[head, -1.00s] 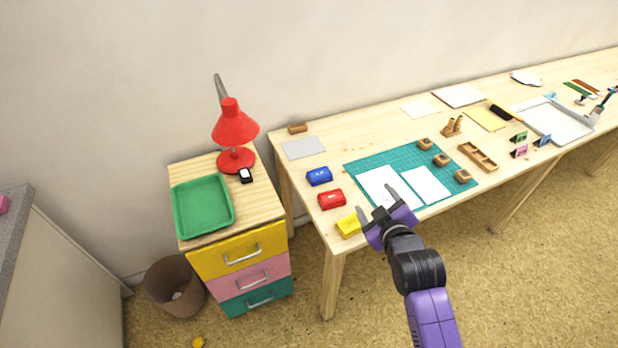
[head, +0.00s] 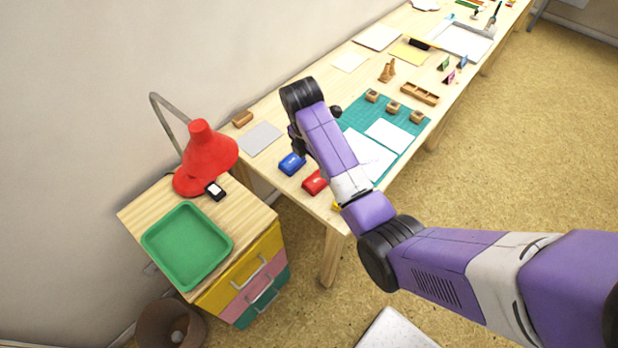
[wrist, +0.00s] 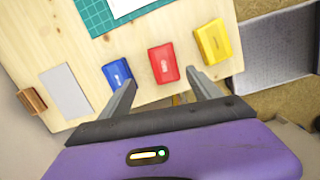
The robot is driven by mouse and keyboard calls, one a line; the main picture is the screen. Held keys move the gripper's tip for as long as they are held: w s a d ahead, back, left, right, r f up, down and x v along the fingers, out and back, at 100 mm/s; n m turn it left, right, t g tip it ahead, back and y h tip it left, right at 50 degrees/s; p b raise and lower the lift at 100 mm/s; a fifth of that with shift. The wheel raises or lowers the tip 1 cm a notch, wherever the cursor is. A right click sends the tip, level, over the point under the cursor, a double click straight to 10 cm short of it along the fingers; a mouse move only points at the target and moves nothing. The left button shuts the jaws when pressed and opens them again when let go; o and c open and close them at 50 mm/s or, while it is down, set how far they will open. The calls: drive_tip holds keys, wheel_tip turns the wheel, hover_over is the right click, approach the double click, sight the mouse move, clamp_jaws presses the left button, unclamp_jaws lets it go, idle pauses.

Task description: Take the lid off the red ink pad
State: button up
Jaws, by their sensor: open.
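The red ink pad (head: 315,182) sits on the wooden table near its left end, partly behind my arm in the head view. In the wrist view the red ink pad (wrist: 163,63) shows whole, with its lid on, lying beyond and between my fingertips. My gripper (wrist: 157,88) is open and empty. The blue ink pad (wrist: 117,73) lies to its left, close to the left finger, and the yellow ink pad (wrist: 213,42) to its right. In the head view my gripper is hidden behind my own arm.
A grey sheet (wrist: 66,90) and a small wooden block (wrist: 31,101) lie left of the pads. A green cutting mat (head: 402,140) with papers and wooden stamps lies beyond. A red lamp (head: 207,155) and green tray (head: 187,245) stand on the drawer cabinet beside the table.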

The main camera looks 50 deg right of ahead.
sight(316, 180)
drive_tip(key=shift+s+a, duration=0.1)
drive_tip(key=shift+s, duration=0.1)
drive_tip(key=shift+f+n, duration=0.25)
drive_tip(key=shift+n, duration=0.05)
drive_tip(key=f, duration=0.5)
drive_tip(key=d+f+p, duration=0.1)
drive_tip(key=f, duration=0.1)
drive_tip(key=shift+s+f, duration=0.2)
drive_tip(key=shift+c, duration=0.2)
drive_tip(key=c, duration=1.4)
drive_tip(key=shift+o, duration=0.2)
drive_tip(key=shift+r, duration=0.1)
